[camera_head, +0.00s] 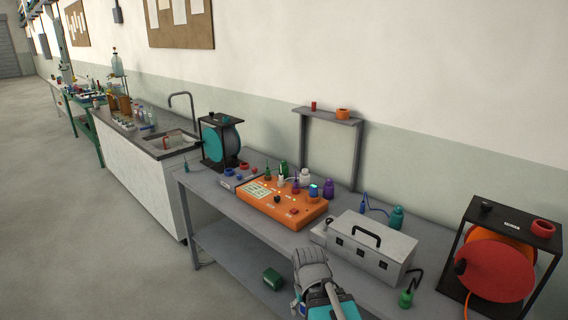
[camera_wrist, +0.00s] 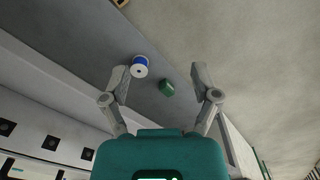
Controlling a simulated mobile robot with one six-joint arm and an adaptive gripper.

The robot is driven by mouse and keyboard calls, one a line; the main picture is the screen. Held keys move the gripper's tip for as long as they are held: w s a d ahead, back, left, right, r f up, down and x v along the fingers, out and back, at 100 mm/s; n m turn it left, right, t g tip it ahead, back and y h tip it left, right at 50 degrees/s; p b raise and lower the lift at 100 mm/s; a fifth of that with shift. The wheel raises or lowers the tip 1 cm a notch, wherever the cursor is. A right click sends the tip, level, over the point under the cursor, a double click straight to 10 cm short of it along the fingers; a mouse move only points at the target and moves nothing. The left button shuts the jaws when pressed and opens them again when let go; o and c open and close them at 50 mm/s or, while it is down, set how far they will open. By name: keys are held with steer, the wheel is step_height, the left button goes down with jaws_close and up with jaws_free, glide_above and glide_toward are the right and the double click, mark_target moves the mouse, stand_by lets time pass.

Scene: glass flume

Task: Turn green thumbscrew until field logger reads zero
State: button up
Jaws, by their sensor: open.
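My gripper (camera_head: 311,262) is at the front edge of the grey bench, in front of the grey case. In the wrist view its fingers (camera_wrist: 160,76) are spread apart with nothing held between them. An orange instrument box (camera_head: 283,207) with a pale panel and small knobs sits on the bench, left of and beyond my gripper. I cannot tell whether it is the field logger, and no reading is legible. I cannot single out a green thumbscrew. A small green block (camera_head: 272,278) lies low on the under-shelf; a similar green object shows beyond the fingers (camera_wrist: 167,89).
A grey case (camera_head: 365,248) with a black handle stands close to my gripper. A green bottle (camera_head: 396,218) stands behind it. An orange-red reel (camera_head: 497,262) is at the right. A teal reel (camera_head: 221,142) is at the left. A blue-and-white spool (camera_wrist: 139,67) shows in the wrist view. Floor at left is clear.

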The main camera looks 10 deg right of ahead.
steer(key=shift+c, duration=0.3)
stand_by(0.5)
steer(key=shift+c, duration=1)
steer(key=shift+s, duration=0.15)
steer(key=shift+c, duration=0.2)
